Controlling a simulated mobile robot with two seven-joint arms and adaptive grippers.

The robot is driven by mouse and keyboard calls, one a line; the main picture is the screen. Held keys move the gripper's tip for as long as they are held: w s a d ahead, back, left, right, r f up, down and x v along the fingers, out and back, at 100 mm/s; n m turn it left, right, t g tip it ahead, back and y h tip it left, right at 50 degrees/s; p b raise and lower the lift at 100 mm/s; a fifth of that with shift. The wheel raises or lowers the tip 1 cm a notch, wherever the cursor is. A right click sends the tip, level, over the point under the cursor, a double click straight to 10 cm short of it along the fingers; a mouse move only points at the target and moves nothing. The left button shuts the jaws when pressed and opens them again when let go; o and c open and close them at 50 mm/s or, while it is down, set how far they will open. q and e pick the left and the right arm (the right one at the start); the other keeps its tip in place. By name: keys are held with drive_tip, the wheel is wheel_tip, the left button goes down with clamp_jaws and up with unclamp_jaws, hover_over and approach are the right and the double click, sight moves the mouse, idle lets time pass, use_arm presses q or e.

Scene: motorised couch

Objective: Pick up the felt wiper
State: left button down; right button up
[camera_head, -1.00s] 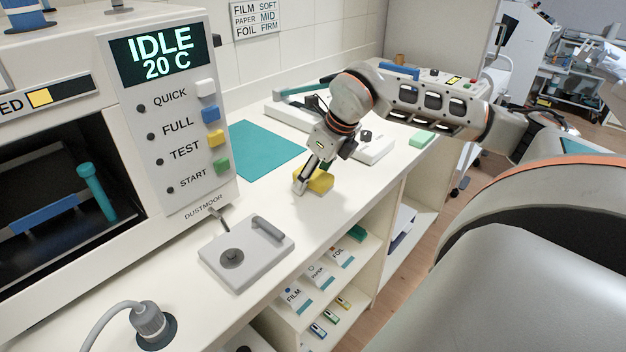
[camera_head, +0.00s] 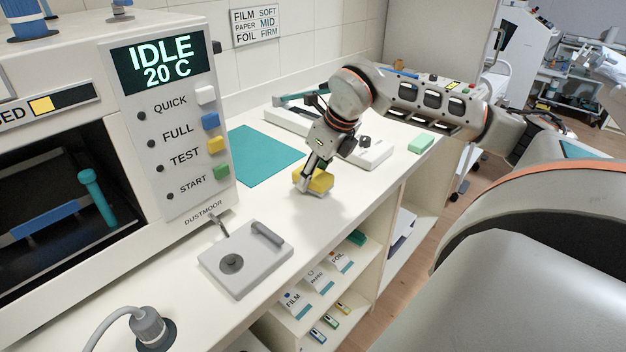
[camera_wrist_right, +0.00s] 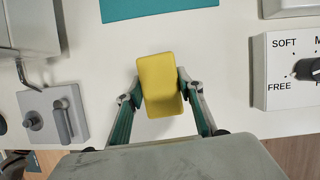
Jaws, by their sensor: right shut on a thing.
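The felt wiper, seen as a yellow block (camera_head: 320,181), is on the white counter's middle or just above it. My right gripper (camera_head: 311,178) reaches down from the upper right and is shut on it. In the right wrist view the yellow block (camera_wrist_right: 159,84) sits between the two fingers of the right gripper (camera_wrist_right: 158,92), one on each side. A soft shadow lies beneath the block; I cannot tell how much gap there is. My left gripper is out of view.
A teal mat (camera_head: 258,155) lies behind the block. A grey plate fixture with a handle (camera_head: 247,258) is at the front left, beside the machine with the IDLE display (camera_head: 163,67). A green block (camera_head: 421,143) lies far right. The counter (camera_head: 310,215) around the gripper is clear.

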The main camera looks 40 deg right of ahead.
wheel_tip(320, 180, up, 19)
drive_tip(key=p, duration=0.4)
drive_tip(key=shift+f, duration=0.15)
drive_tip(key=shift+o, duration=0.6)
